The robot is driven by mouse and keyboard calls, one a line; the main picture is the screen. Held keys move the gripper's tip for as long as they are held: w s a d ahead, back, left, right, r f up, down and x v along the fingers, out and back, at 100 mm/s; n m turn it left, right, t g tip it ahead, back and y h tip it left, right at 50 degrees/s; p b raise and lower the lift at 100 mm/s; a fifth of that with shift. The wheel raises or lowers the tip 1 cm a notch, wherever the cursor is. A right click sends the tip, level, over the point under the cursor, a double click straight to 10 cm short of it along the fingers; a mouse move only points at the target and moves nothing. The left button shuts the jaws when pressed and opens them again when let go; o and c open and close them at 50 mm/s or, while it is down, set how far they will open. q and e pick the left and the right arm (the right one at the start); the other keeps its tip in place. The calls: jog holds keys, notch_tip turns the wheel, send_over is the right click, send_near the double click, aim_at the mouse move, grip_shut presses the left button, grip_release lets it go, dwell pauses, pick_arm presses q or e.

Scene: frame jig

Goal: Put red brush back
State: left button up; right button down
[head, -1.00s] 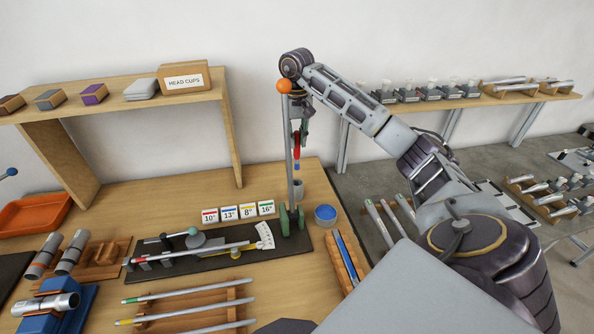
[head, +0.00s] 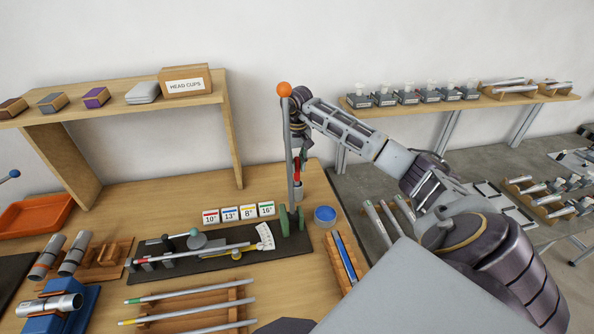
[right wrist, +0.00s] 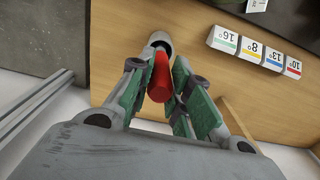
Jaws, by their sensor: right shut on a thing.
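The red brush (head: 297,175) is upright, held in my right gripper (head: 300,162), partly hidden behind a thin grey post in the head view. In the right wrist view, the green-padded fingers of the right gripper (right wrist: 160,92) are shut around the red handle of the brush (right wrist: 158,78). A small grey cup (head: 299,190) stands on the bench directly below. In the right wrist view, the brush's lower end meets the mouth of the cup (right wrist: 158,40); its tip is hidden and appears to be inside. My left gripper is not in view.
The grey post with an orange ball (head: 284,89) stands close in front of the cup. A blue-topped tin (head: 325,214) sits to the right. Numbered cards (head: 238,212) stand to the left. The bench behind the cards is clear.

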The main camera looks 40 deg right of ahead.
aim_at(297, 171)
jog(key=shift+f, duration=0.1)
jog(key=shift+f+p, duration=0.3)
jog(key=shift+f, duration=1.65)
jog(key=c, duration=1.3)
grip_release()
